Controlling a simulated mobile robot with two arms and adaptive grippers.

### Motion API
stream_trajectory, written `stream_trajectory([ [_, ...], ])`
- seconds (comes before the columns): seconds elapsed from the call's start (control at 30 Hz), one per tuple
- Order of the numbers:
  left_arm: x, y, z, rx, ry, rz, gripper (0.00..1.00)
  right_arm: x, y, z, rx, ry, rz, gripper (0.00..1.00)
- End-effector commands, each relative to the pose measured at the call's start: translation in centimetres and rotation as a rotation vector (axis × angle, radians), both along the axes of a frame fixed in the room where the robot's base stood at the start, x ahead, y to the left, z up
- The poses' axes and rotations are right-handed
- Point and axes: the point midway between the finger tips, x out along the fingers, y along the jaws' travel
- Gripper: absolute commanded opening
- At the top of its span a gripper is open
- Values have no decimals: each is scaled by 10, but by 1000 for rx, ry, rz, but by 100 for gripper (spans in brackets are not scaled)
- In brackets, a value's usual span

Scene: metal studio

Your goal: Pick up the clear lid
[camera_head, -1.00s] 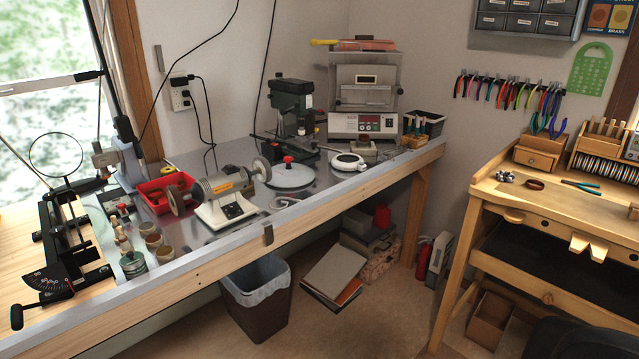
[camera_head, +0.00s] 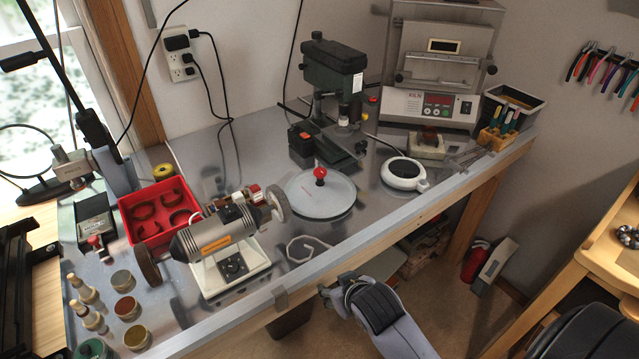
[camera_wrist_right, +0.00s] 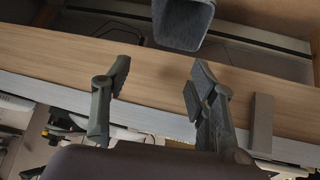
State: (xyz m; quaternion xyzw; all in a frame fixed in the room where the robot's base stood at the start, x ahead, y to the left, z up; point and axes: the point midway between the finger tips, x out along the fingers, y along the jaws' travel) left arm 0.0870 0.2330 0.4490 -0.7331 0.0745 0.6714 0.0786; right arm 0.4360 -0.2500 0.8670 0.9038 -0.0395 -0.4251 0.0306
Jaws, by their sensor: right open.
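The clear lid (camera_head: 335,199) is a round, pale, see-through disc with a red knob (camera_head: 320,175) on top. It lies flat on the metal bench top in the head view, right of the bench grinder. My right gripper (camera_head: 327,292) is low in front of the bench's front edge, well apart from the lid. In the right wrist view the right gripper (camera_wrist_right: 160,80) has its two fingers spread with nothing between them, in front of the bench's wooden edge. The lid cannot be made out there. My left gripper is not in view.
The bench grinder (camera_head: 228,250) stands left of the lid. A drill press (camera_head: 333,85) is behind it, and a white round pot (camera_head: 402,174) is to its right.

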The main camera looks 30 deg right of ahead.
Motion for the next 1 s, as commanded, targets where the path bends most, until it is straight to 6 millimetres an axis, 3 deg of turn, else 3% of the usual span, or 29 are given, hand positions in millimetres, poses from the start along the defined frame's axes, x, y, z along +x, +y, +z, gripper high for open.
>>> stream_trajectory([
  [0.03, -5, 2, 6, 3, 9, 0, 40, 0, -1, 26, 1, -27, -8, 53],
  [0.13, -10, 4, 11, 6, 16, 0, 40, -3, -4, 65, 3, -66, -25, 53],
  [0.2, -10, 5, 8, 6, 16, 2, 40, 29, -15, 87, 1, -170, -64, 53],
  [0.3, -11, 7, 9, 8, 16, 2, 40, 61, -29, 122, 6, -299, -108, 53],
  [0.5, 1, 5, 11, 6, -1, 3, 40, 98, -45, 171, 16, -466, -159, 53],
  [0.67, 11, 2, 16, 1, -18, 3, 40, 117, -51, 174, 19, -491, -168, 53],
  [1.0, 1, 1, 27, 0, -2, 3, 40, 173, -64, 150, 18, -489, -166, 53],
])
